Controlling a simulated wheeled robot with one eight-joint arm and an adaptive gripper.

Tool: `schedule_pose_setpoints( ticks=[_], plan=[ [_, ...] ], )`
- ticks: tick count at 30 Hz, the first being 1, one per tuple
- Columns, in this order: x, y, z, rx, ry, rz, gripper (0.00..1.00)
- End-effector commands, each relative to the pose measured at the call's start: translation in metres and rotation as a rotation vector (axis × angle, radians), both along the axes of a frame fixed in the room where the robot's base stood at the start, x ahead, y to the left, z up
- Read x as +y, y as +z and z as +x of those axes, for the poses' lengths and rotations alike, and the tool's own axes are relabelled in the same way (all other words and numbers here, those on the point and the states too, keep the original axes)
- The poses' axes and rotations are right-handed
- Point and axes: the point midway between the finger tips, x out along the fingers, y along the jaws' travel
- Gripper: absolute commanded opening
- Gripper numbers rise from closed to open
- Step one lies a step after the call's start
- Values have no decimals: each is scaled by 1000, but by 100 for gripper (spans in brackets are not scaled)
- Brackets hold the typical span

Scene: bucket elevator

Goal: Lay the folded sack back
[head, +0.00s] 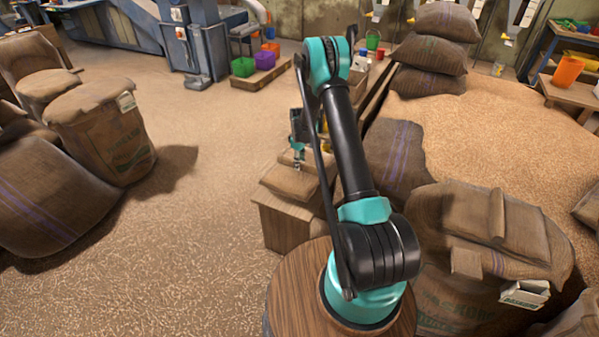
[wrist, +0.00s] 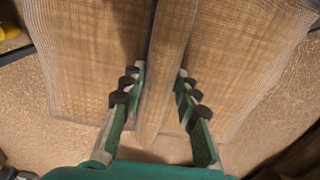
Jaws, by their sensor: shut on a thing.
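The folded sack (head: 288,181) is brown woven cloth and lies flat on a wooden box (head: 285,222) left of my arm. My gripper (head: 298,163) points down onto it in the head view. In the wrist view the sack (wrist: 90,50) fills most of the picture, with a raised ridge running down its middle. My gripper (wrist: 161,85) is shut on this ridge, one green finger on each side. My arm hides the sack's right side in the head view. I cannot tell whether the sack touches the box.
A full sack (head: 396,160) stands right of my arm, with a sack-topped bulk (head: 490,240) nearer. Stacked sacks (head: 433,50) are at the back. Another upright sack (head: 105,135) stands at left. The grain-strewn floor (head: 205,230) between is clear.

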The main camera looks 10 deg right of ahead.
Motion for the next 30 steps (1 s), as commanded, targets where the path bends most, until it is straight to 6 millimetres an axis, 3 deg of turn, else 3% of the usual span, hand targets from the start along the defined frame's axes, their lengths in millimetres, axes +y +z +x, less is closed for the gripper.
schedule_pose_setpoints(
  ticks=[8, 16, 28, 29, 30],
  plan=[
    [0, -19, 0, 0, 0, 0, 0],
    [0, -50, 0, 0, 0, 0, 0],
    [0, -56, 0, 0, 0, 0, 0],
    [0, -56, 0, 0, 0, 0, 34],
    [0, -56, 0, 0, 0, 0, 39]
  ],
)
